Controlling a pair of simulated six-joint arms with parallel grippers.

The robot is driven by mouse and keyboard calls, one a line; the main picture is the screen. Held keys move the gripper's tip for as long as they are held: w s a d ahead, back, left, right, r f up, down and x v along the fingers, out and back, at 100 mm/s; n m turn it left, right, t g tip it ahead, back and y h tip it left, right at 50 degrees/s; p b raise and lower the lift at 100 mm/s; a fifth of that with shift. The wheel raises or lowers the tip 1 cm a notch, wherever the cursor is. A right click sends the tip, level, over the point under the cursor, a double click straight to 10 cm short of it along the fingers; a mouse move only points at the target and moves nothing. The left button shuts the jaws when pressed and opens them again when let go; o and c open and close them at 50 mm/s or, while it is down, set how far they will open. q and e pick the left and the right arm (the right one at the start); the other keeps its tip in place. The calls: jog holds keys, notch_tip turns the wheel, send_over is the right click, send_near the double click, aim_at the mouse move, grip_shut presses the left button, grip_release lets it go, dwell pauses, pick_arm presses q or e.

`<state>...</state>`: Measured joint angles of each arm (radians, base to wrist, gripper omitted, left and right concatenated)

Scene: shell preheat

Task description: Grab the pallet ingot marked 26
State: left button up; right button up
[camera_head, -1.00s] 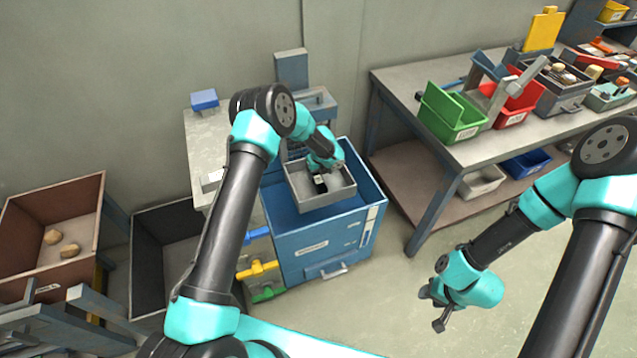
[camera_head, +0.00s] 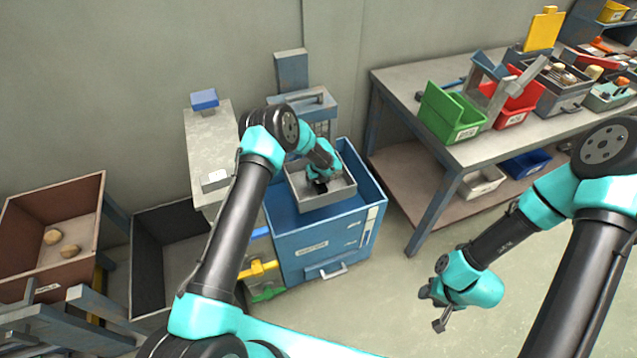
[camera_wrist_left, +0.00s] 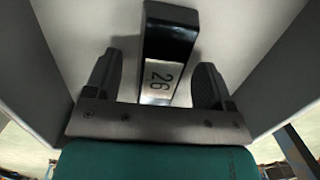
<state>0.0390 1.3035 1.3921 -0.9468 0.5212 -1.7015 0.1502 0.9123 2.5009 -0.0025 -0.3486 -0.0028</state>
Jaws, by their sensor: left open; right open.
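The ingot marked 26 (camera_wrist_left: 160,75) shows in the left wrist view, a dark block with a pale face bearing the number. My left gripper (camera_wrist_left: 160,75) is open, with one finger on each side of the ingot's near end and visible gaps between. In the head view my left gripper (camera_head: 319,184) is down inside the tray and mostly hides the ingot. My right gripper (camera_head: 437,305) hangs empty over the open floor at the right.
The blue cabinet (camera_head: 312,265) stands under the tray, whose walls rise around my left gripper. A workbench (camera_head: 400,85) with green and red bins is at the right. Brown (camera_head: 45,285) and dark (camera_head: 150,270) bins stand at the left.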

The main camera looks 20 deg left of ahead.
pick_arm(q)
jog(key=shift+c, duration=0.2)
dwell(0.3)
jog(key=c, duration=1.3)
jog(key=shift+r, duration=0.15)
jog(key=shift+s+d+r, duration=0.1)
jog(key=shift+r, duration=0.05)
notch_tip(320, 180, up, 6)
jog(key=shift+r, duration=0.2)
jog(key=s+d, duration=1.2)
jog(key=s, duration=0.3)
jog(key=shift+s, duration=0.4)
jog(key=shift+a, duration=0.1)
